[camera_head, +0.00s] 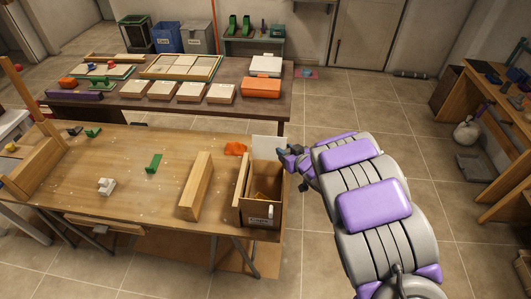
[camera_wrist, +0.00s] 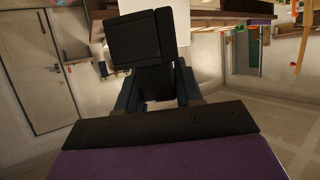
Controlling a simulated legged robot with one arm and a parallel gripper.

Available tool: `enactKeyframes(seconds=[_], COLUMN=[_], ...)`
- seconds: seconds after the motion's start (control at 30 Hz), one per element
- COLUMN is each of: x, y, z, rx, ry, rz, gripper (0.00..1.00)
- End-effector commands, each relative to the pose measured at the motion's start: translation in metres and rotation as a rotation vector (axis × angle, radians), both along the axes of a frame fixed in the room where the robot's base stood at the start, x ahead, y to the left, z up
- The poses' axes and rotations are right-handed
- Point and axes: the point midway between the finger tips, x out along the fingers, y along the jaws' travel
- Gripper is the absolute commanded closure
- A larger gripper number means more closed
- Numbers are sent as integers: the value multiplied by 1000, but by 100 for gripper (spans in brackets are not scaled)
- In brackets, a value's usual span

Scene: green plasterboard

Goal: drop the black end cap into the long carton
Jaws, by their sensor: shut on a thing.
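My gripper (camera_head: 288,153) is at the right end of the near table, just right of the carton's raised flap. In the wrist view my gripper (camera_wrist: 157,82) is shut on the black end cap (camera_wrist: 138,40), a dark blocky piece held out beyond the fingers. The cap is too small and dark to make out clearly in the head view. The long carton (camera_head: 259,214) is a brown open box with a white label, standing at the table's right end. Its pale flap (camera_head: 268,146) stands up at the far end. Some yellowish contents show inside, partly hidden by the walls.
A long wooden beam (camera_head: 196,186) lies left of the carton. An orange piece (camera_head: 235,149), a green part (camera_head: 154,162) and a white part (camera_head: 107,187) lie on the near table. A second table behind holds trays and an orange box (camera_head: 261,88).

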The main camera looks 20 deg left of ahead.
Motion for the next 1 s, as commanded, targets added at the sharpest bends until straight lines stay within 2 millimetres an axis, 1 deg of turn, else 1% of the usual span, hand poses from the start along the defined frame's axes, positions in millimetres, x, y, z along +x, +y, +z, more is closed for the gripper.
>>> enactKeyframes(seconds=[0.03,0.1,0.2,0.33,0.57,0.87,1.0], x=[-7,-17,-26,-32,-32,-32,-32], y=[16,34,54,70,71,64,65], z=[-2,-7,-12,-17,-30,-60,-72], rx=[3,6,6,3,1,6,5], ry=[2,5,8,9,9,9,9], rz=[47,106,162,195,197,194,194], gripper=[98,98,98,98,98,98,98])
